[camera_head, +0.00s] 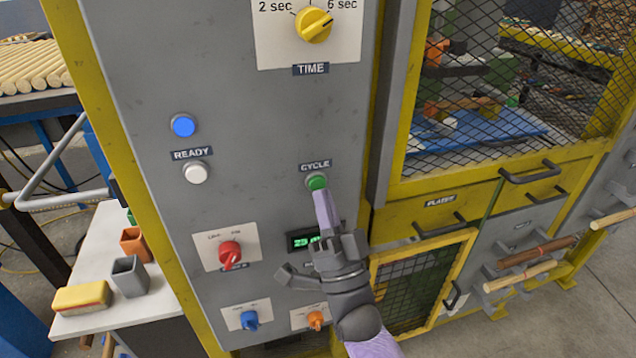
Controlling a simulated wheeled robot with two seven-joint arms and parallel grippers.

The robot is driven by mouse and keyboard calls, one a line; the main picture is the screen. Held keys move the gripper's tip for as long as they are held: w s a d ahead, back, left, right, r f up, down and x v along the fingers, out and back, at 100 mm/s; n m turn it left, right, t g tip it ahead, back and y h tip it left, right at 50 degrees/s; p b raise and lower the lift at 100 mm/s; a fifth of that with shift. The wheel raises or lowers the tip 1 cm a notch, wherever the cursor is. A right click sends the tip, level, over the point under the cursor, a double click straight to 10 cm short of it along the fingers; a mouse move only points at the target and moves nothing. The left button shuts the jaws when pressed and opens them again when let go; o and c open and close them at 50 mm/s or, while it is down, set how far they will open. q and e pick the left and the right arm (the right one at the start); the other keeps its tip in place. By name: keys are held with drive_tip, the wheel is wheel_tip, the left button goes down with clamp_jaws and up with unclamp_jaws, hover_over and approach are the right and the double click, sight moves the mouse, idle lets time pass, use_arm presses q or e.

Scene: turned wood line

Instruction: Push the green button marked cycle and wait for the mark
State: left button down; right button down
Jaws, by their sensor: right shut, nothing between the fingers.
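The green button (317,182) sits on the grey control panel (250,110) under the label CYCLE (315,166). My right gripper (320,194) is shut and empty, its fingertips at the lower edge of the button. I cannot tell whether they press it or stop just short. A small display with green digits (301,241) is partly hidden behind the gripper. A lit blue lamp (183,125) and a white button (197,173) stand by the label READY. My left gripper is not in view.
A yellow time knob (314,25) is above; red (230,252), blue (249,320) and orange (316,319) knobs are below. A yellow-framed mesh guard (520,60) stands at right. A white table (110,235) with small cups and a yellow block (82,297) is at left.

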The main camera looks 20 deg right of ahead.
idle(0.5)
drive_tip(key=shift+w, duration=0.4)
drive_tip(key=shift+w+b, duration=0.35)
drive_tip(key=shift+b, duration=0.05)
idle(0.4)
idle(0.4)
drive_tip(key=shift+s+p, duration=0.5)
drive_tip(key=shift+s, duration=0.25)
